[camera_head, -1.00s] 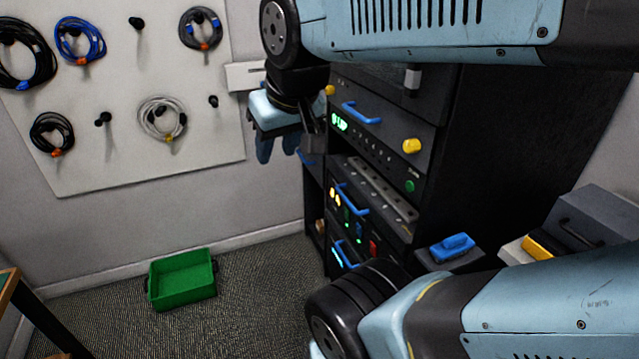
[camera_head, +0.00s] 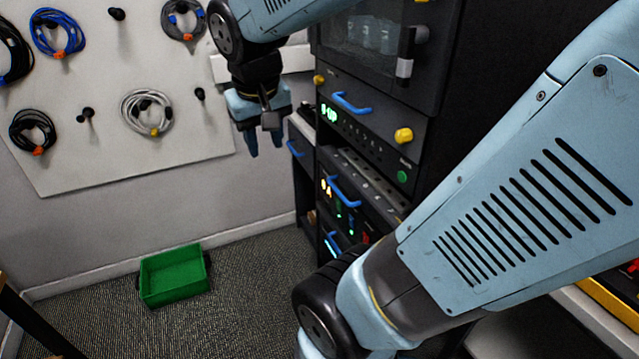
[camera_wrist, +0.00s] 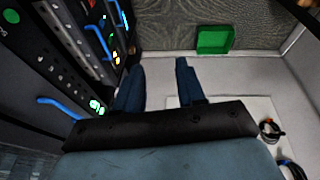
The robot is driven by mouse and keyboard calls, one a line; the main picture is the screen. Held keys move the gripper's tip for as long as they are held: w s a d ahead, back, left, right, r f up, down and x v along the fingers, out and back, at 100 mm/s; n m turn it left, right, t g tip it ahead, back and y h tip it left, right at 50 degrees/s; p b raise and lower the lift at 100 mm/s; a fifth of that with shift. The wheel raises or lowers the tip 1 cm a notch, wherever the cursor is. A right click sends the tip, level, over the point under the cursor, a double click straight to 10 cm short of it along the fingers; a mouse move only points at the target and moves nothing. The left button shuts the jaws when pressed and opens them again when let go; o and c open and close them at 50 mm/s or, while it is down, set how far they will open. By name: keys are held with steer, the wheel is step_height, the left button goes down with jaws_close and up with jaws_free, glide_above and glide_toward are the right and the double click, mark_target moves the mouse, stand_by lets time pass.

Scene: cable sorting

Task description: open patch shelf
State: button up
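The rack holds several dark shelf units with blue handles. The upper unit (camera_head: 362,125) has a green display, a yellow knob on each side and a blue handle (camera_head: 351,104). A lower unit has another blue handle (camera_head: 343,190) and lit indicators. I cannot tell which unit is the patch shelf. My gripper (camera_head: 262,143) hangs fingers-down in front of the rack, left of the upper unit and apart from its handle. In the wrist view its two blue fingers (camera_wrist: 160,88) are apart with nothing between them. The upper handle also shows there (camera_wrist: 60,106), to the left.
A pegboard (camera_head: 90,165) with cable coils hangs on the left wall. A green bin (camera_head: 174,275) sits on the carpet, with free floor around it. A glass-fronted unit (camera_head: 375,45) is above. My arm hides much of the right side.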

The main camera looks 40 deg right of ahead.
steer(key=w+d+f+m+g+h, duration=0.1)
steer(key=w+d+f+g+h, duration=0.2)
steer(key=w+d+f, duration=0.3)
steer(key=w+d+f+m+g+h, duration=0.25)
steer(key=w+d+f+g, duration=0.2)
steer(key=f, duration=0.45)
steer(key=n+h, duration=0.2)
steer(key=h, duration=0.6)
glide_toward(336, 188)
steer(key=shift+t, duration=0.35)
steer(key=x, duration=1)
steer(key=shift+s+f, duration=0.2)
steer(key=shift+f, duration=0.15)
steer(key=shift+c, duration=0.5)
jaws_close()
